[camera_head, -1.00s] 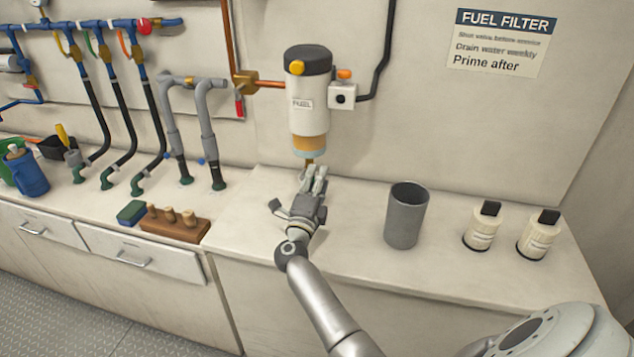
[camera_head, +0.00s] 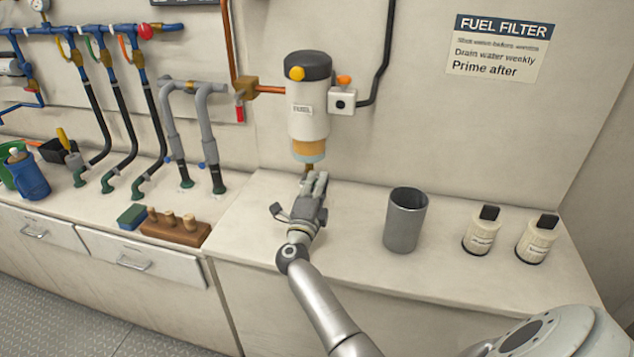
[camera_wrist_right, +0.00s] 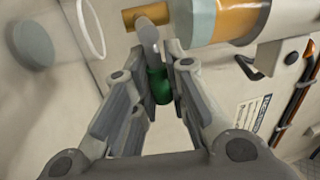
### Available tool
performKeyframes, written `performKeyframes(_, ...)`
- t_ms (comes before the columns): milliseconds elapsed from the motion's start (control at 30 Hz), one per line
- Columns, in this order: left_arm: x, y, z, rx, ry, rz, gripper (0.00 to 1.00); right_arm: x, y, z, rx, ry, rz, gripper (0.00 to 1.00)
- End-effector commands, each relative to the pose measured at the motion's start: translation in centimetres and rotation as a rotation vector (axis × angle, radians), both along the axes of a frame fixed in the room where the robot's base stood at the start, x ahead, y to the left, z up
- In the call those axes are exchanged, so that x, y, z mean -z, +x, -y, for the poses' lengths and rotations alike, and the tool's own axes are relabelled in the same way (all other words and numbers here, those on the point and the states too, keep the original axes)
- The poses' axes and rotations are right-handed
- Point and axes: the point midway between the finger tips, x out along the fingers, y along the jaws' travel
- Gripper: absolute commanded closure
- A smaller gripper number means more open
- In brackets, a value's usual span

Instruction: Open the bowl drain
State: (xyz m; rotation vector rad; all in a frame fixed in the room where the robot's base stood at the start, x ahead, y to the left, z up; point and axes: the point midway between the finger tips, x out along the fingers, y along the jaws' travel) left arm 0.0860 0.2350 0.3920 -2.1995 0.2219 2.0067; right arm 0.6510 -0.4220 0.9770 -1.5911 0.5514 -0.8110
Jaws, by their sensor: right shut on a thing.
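The fuel filter (camera_head: 309,112) hangs on the wall, with a dark cap, a white body and an amber bowl (camera_head: 309,149) at its bottom. Under the bowl is a small brass drain (camera_head: 308,168). In the right wrist view the brass drain fitting (camera_wrist_right: 147,15) sits beside the amber bowl (camera_wrist_right: 237,18), with a metal lever and green grip (camera_wrist_right: 158,85) extending from it. My right gripper (camera_head: 316,181) is just below the bowl. In the wrist view its fingers (camera_wrist_right: 160,90) are shut around the green grip, partly hiding it. My left gripper is out of view.
A grey cup (camera_head: 405,220) stands on the counter right of my arm. Two white bottles (camera_head: 481,232) (camera_head: 537,240) stand farther right. A wooden block with pegs (camera_head: 175,228) and a blue-green sponge (camera_head: 132,216) lie to the left. Counter between gripper and cup is clear.

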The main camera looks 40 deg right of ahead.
Motion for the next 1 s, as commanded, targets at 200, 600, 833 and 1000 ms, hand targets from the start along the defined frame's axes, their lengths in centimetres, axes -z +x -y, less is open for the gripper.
performKeyframes(200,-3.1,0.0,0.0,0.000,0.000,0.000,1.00,-1.0,0.0,-0.1,0.000,-0.084,-0.107,1.00)
performKeyframes(600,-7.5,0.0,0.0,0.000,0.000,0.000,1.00,-1.9,0.3,-0.3,-0.002,-0.271,-0.326,1.00)
performKeyframes(833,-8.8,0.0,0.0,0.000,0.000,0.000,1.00,-2.1,0.5,-0.5,-0.001,-0.340,-0.403,1.00)
performKeyframes(1000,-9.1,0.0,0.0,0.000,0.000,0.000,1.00,-2.0,0.5,-0.5,-0.002,-0.362,-0.430,1.00)
